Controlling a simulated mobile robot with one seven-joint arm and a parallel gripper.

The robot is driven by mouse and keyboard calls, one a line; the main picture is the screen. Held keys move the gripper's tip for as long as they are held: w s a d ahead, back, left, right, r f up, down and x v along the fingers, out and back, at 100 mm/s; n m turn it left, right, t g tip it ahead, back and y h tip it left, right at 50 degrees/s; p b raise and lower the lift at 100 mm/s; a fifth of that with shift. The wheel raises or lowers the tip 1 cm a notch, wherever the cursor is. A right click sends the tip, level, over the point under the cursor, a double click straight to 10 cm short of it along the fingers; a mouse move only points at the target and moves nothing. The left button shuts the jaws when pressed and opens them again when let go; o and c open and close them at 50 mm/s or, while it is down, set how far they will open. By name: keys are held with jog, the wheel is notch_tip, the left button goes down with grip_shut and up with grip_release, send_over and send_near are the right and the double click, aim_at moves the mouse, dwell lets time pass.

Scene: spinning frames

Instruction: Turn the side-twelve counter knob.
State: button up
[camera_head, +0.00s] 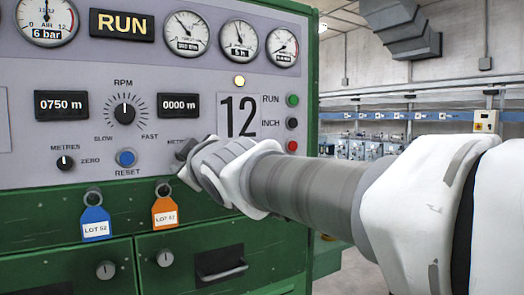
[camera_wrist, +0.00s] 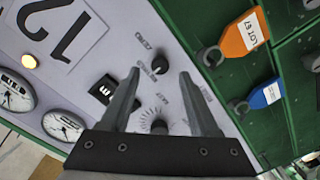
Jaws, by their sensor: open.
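The side-twelve counter knob (camera_wrist: 159,68) is a small black dial on the grey panel, beside a METRES label. In the wrist view it shows between my open fingertips; whether they touch it I cannot tell. In the head view my gripper (camera_head: 184,158) covers it, below the right-hand display (camera_head: 179,106), which reads 0000 m. My gripper also shows in the wrist view (camera_wrist: 160,74), with nothing held between its fingers. The large number 12 plate (camera_head: 239,114) is to the right of that display.
The RPM knob (camera_head: 124,112) and another METRES knob (camera_head: 65,162) lie to the left, with a blue RESET button (camera_head: 126,158). Blue (camera_head: 95,222) and orange (camera_head: 165,212) tags hang below. Green, black and red buttons line the right edge.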

jog(key=p+v, duration=0.2)
jog(key=v, duration=1.2)
jog(key=shift+w+r, duration=0.1)
jog(key=shift+w, duration=0.05)
jog(key=s+d+f+m+g+h+p, duration=0.3)
jog(key=d+f+m, duration=0.3)
jog(key=d, duration=0.4)
jog(key=s+d+f+m+g+h+p, duration=0.3)
jog(key=d+f+m+h, duration=0.3)
jog(key=d+f, duration=0.3)
jog(key=shift+d+f+m+g+p, duration=0.25)
jog(key=shift+d+m+g+p, duration=0.05)
jog(key=shift+d, duration=0.5)
jog(key=s+f+m+g, duration=0.1)
jog(key=s, duration=0.1)
jog(key=s+d+f, duration=0.1)
jog(key=s+d+f+m+g+p, duration=0.1)
jog(key=s, duration=0.1)
jog(key=shift+s+f+m+g, duration=0.3)
jog(key=shift+f, duration=0.1)
jog(key=shift+c, duration=1)
jog(key=shift+s+a+f, duration=0.15)
jog(key=shift+a+f, duration=0.05)
